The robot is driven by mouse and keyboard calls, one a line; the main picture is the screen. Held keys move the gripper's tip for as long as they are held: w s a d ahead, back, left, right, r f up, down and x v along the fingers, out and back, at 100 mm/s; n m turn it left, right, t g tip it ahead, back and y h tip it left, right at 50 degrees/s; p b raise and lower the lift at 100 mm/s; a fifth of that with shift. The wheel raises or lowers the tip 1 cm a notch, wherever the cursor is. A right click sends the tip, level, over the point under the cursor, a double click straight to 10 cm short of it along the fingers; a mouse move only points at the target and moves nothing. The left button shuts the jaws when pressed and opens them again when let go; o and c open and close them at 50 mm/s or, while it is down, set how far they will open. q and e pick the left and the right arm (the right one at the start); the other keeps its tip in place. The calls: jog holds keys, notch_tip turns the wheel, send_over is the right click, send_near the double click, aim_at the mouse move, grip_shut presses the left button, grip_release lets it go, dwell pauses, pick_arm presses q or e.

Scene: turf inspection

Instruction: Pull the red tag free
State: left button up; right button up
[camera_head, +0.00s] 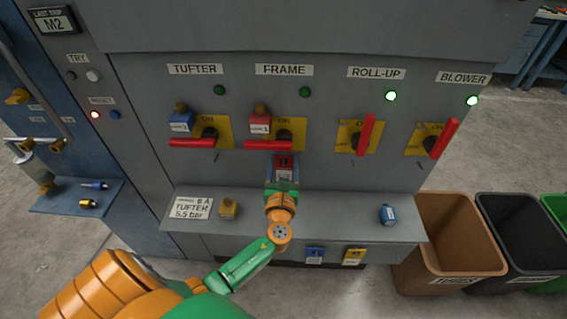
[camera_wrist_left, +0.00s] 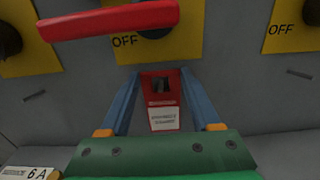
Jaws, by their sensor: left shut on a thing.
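The red tag (camera_head: 284,163) is in front of the grey panel, below the FRAME switch. In the left wrist view the red tag (camera_wrist_left: 161,90) sits between the two blue fingers of my left gripper (camera_wrist_left: 160,85). My left gripper (camera_head: 283,172) is shut on the tag, just under the red FRAME handle (camera_head: 268,145). That handle lies level, and OFF shows under it in the wrist view. My right gripper is not in view.
A red-bodied padlock (camera_head: 260,120) hangs at the FRAME switch and a blue one (camera_head: 181,121) at TUFTER. The ROLL-UP handle (camera_head: 366,134) and BLOWER handle (camera_head: 444,138) stand up, their lamps lit green. A ledge below holds a brass padlock (camera_head: 229,208) and a blue item (camera_head: 388,214).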

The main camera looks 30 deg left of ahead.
pick_arm(q)
jog(key=shift+p+v, duration=0.5)
jog(key=shift+v, duration=1.4)
jog(key=p+v, duration=0.1)
jog(key=v, duration=0.4)
jog(key=shift+r, duration=0.1)
